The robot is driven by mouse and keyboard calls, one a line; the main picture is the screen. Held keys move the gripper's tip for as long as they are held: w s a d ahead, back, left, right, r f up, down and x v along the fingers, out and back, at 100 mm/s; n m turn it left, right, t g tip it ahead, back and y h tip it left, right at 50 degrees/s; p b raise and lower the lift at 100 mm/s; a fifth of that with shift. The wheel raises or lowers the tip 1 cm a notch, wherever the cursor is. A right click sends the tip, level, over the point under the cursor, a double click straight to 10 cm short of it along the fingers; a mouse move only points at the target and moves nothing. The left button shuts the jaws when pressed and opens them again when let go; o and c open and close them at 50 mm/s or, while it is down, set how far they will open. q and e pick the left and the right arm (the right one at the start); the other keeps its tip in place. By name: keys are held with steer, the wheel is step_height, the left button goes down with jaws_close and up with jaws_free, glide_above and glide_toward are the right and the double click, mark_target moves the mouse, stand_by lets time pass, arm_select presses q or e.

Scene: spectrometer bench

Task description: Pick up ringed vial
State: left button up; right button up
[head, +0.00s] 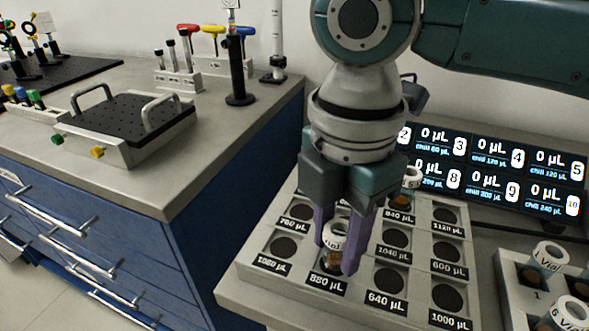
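A vial (334,237) with a white, ring-like top lettered "Vial" and an amber lower part stands upright at the 880 µL place of the labelled grey rack (250,277). My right gripper (336,254) points down over it, with one purple finger on each side of the vial. The fingers partly hide the vial, and whether they press on it cannot be told. Another white-topped vial (411,178) stands near the 840 µL label, partly behind my gripper. My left gripper is not in view.
More vials (549,256) stand in a second rack (510,268) at the right. Dark screens (490,170) with µL readings stand behind the racks. A grey bench over blue drawers (95,235) at the left carries a black plate with handles (130,118) and hex-key tools.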

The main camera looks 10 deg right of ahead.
jaws_close()
steer(key=shift+r, duration=0.1)
